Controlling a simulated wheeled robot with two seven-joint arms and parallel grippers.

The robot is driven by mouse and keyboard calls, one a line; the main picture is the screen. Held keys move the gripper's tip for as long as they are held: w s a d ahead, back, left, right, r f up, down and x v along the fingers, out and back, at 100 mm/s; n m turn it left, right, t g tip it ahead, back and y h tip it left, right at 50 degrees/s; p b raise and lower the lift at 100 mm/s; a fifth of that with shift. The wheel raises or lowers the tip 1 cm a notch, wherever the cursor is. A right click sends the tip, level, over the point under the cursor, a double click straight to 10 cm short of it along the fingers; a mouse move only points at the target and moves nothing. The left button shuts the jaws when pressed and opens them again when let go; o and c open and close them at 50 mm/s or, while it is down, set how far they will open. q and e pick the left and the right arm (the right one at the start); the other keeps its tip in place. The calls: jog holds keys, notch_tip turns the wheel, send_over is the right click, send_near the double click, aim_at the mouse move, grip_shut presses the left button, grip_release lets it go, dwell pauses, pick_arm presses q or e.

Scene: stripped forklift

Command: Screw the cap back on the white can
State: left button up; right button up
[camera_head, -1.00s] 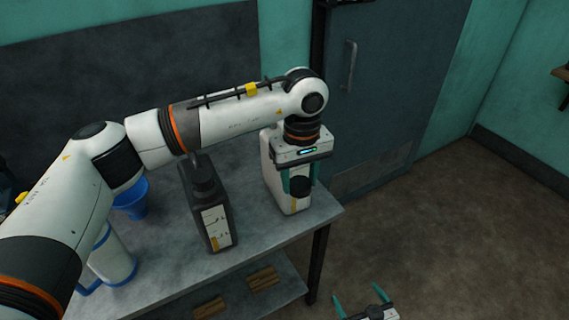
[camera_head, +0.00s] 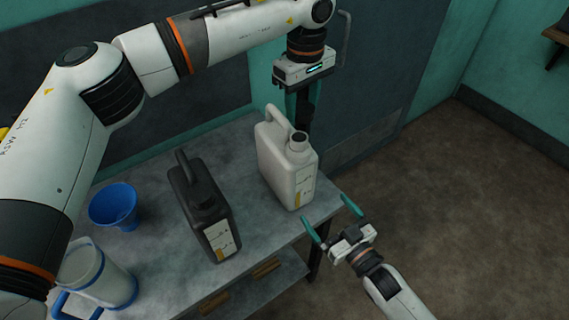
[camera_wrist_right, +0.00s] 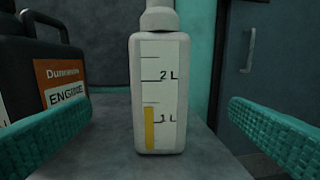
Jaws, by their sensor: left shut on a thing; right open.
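The white can (camera_head: 285,170) stands upright near the table's right end, its round mouth (camera_head: 299,142) open and uncapped. In the right wrist view the can (camera_wrist_right: 158,110) shows its scale strip and lies ahead, between my fingers' directions. My left gripper (camera_head: 303,100) is above the can's mouth, shut on the black cap (camera_head: 305,112), which is apart from the can and hard to make out against the dark door post. My right gripper (camera_head: 329,216) is open and empty at the table's right front corner, in front of the can and not touching it.
A black canister (camera_head: 203,208) stands left of the can on the grey table (camera_head: 158,247). A blue funnel (camera_head: 113,205) and a clear jug with blue trim (camera_head: 98,280) are farther left. A door (camera_head: 385,80) is behind. The floor at right is free.

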aim_at(298, 137)
pick_arm(q)
jog(key=shift+w+a, duration=0.1)
jog(key=shift+w, duration=0.05)
jog(key=shift+w+a+f, duration=0.15)
jog(key=shift+w+a, duration=0.05)
jog(key=shift+w, duration=0.05)
pick_arm(e)
jog(key=x, duration=1.2)
jog(key=shift+s, duration=0.1)
pick_arm(q)
jog(key=shift+s, duration=0.1)
pick_arm(e)
jog(key=shift+w+a, duration=0.2)
jog(key=shift+w, duration=0.1)
jog(key=c, duration=1.3)
pick_arm(q)
jog(key=shift+f, duration=2.45)
pick_arm(e)
jog(key=shift+o, duration=0.2)
jog(key=shift+f, duration=0.1)
pick_arm(q)
jog(key=shift+f, duration=0.9)
jog(key=shift+f, duration=0.55)
